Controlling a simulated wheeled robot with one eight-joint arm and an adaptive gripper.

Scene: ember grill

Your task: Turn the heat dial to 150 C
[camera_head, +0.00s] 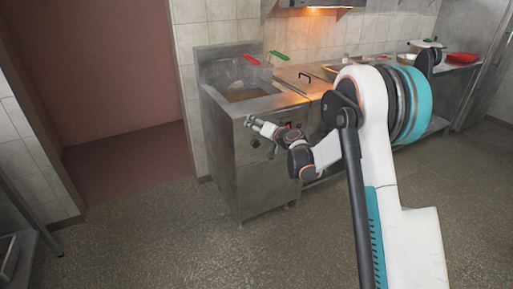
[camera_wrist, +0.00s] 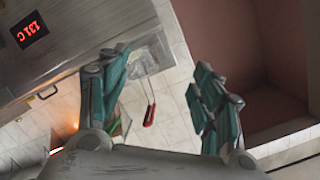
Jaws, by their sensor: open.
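The steel fryer (camera_head: 250,185) stands against the tiled wall. A small dark knob-like shape (camera_head: 255,143) shows on its front below my gripper; I cannot tell whether it is the heat dial. My gripper (camera_head: 256,123) is at the upper front of the fryer, and I cannot tell whether it touches it. In the wrist view my gripper (camera_wrist: 160,75) is open with nothing between its teal fingers. A black display (camera_wrist: 30,30) with red digits reads 131 C, tilted, at the upper left. No dial is identifiable in the wrist view.
Red (camera_head: 251,59) and green (camera_head: 280,56) handles stick up at the fryer's back. A counter with a lidded section (camera_head: 303,80) continues right. A red dish (camera_head: 462,58) sits farther along. The floor (camera_head: 150,225) in front and left is clear.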

